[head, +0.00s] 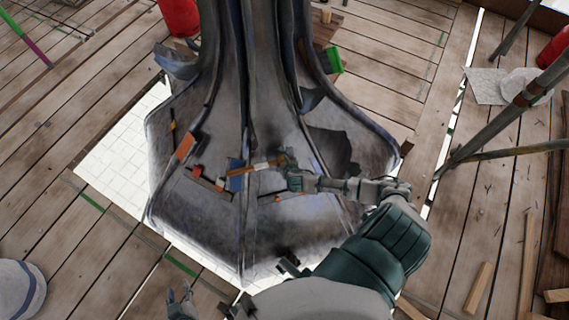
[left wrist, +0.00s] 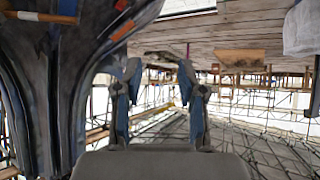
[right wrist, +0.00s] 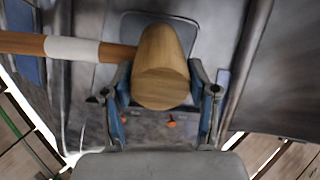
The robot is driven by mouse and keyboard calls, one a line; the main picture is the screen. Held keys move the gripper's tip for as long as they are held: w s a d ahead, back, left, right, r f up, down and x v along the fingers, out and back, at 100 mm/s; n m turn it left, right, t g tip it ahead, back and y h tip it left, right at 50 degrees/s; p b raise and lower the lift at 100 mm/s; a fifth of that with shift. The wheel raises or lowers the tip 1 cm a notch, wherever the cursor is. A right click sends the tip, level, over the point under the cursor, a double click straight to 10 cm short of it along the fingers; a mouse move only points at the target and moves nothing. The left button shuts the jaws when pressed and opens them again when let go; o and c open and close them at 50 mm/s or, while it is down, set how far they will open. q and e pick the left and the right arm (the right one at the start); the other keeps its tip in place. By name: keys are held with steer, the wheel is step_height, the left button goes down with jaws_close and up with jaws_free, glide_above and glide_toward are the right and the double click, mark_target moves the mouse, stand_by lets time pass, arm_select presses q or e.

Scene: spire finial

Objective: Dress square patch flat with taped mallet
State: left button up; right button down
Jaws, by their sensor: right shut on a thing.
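The mallet (head: 272,163) has a wooden head and a brown handle with a white tape band. In the right wrist view the mallet's head (right wrist: 160,72) sits between the fingers of my right gripper (right wrist: 162,105), which is shut on it; the handle runs left. My right gripper (head: 290,172) is close over the grey finial's sloping face. A grey square patch (right wrist: 150,22) shows behind the mallet head, partly hidden; I cannot tell if the mallet touches it. My left gripper (head: 180,302) is low in the head view; in the left wrist view (left wrist: 158,105) it is open and empty.
The grey finial (head: 190,220) flares over a gap in the plank floor (head: 60,140). Orange-marked pieces (head: 185,147) and a blue piece (head: 236,177) lie on its face. A dark opening (head: 330,150) is on its right. Scaffold poles (head: 500,118) stand at right.

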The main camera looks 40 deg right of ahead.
arm_select(q)
steer(key=w+d+r+t+h+b, duration=0.1)
steer(key=w+d+r+t+b, duration=0.1)
steer(key=w+r+t, duration=0.2)
arm_select(e)
steer(key=shift+x, duration=0.95)
steer(key=shift+p+v, duration=1)
steer(key=shift+p, duration=0.1)
steer(key=shift+p+v, duration=0.75)
steer(key=shift+p, duration=0.2)
steer(key=shift+r+p, duration=0.1)
steer(key=shift+p, duration=0.35)
arm_select(q)
steer(key=s+a+f+g+y, duration=0.1)
steer(key=s+a+f+g, duration=0.1)
steer(key=s, duration=0.4)
steer(key=s+a+f+g+y, duration=0.1)
steer(key=s+a+f+g, duration=0.2)
steer(key=s+f+g, duration=0.2)
steer(key=shift+s+a+g, duration=0.15)
steer(key=shift+s+g, duration=0.65)
steer(key=shift+g, duration=0.4)
steer(key=shift+f, duration=0.1)
arm_select(e)
steer(key=b+x, duration=0.2)
steer(key=x, duration=0.2)
steer(key=shift+s+a, duration=0.1)
arm_select(q)
steer(key=shift+s+f, duration=0.2)
steer(key=shift+f, duration=1)
